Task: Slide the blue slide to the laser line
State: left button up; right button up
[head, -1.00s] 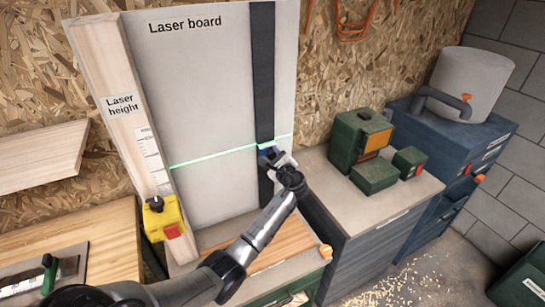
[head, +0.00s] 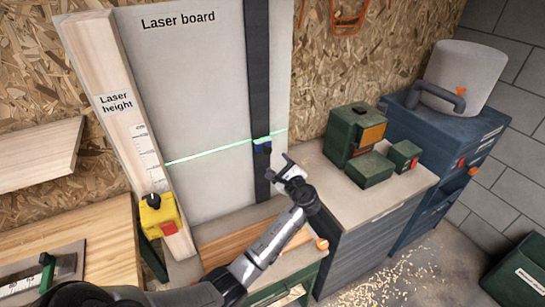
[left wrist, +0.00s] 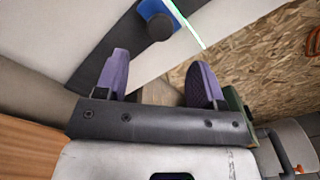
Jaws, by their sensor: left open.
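The blue slide (head: 262,145) sits on the dark vertical track (head: 258,80) of the laser board (head: 200,90). The green laser line (head: 215,151) crosses the board and meets the track at the slide's upper part. In the left wrist view the blue slide (left wrist: 150,10) shows its dark round knob (left wrist: 160,27), with the green line beside it. My left gripper (head: 287,166) is open and empty, below and right of the slide and apart from it. Its two purple fingertips (left wrist: 160,75) point toward the board. My right gripper is not in view.
A yellow laser unit (head: 160,215) is on the wooden post (head: 115,100) marked "Laser height". Green boxes (head: 370,168) stand on the grey cabinet to the right. A wooden bench (head: 100,240) is at left.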

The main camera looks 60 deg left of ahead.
pick_arm(q)
jog(key=d, duration=0.5)
jog(key=shift+s+d, duration=0.2)
jog(key=shift+s, duration=0.1)
dwell(0.4)
